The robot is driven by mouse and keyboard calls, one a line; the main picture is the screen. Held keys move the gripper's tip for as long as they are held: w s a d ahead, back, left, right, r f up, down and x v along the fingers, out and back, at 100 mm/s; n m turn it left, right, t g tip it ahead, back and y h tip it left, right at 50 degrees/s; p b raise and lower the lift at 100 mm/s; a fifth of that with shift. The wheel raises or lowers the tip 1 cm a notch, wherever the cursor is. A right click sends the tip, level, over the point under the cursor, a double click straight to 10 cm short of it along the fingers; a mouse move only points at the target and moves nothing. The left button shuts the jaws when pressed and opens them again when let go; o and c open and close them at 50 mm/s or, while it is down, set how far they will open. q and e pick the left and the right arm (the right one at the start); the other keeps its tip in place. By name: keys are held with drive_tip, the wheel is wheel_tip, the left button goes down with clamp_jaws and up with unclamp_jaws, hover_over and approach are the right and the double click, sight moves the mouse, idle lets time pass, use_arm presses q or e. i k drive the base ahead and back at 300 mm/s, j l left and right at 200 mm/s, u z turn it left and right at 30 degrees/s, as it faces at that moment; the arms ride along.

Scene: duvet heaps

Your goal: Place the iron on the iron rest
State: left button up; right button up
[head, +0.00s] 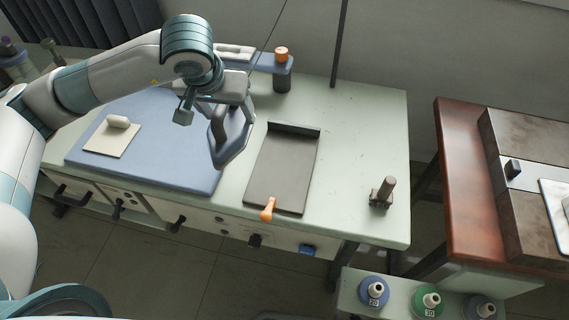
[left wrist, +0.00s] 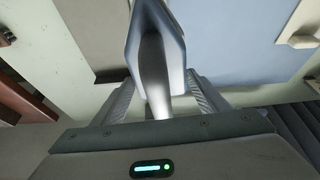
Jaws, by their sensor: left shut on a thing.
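My left gripper (head: 222,102) is shut on the iron (head: 232,146), a grey-blue body with a pointed tip. The iron hangs steeply tilted, tip toward the front of the table, over the right edge of the blue pad, just left of the iron rest. The iron rest (head: 278,172) is a dark flat tray with a raised back edge; nothing lies on it. In the left wrist view the iron (left wrist: 155,45) sits between both fingers (left wrist: 160,103) and hides part of the table. My right gripper is not in view.
A blue pad (head: 165,165) with a cream cloth and roll (head: 112,139) covers the left of the pale table. An orange knob (head: 268,209) stands at the rest's front edge. A small brown stand (head: 382,192) is at the right. The table between them is clear.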

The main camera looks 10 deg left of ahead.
sight(284, 164)
drive_tip(key=z, duration=1.2)
drive_tip(key=k+j, duration=0.2)
drive_tip(key=k, duration=0.35)
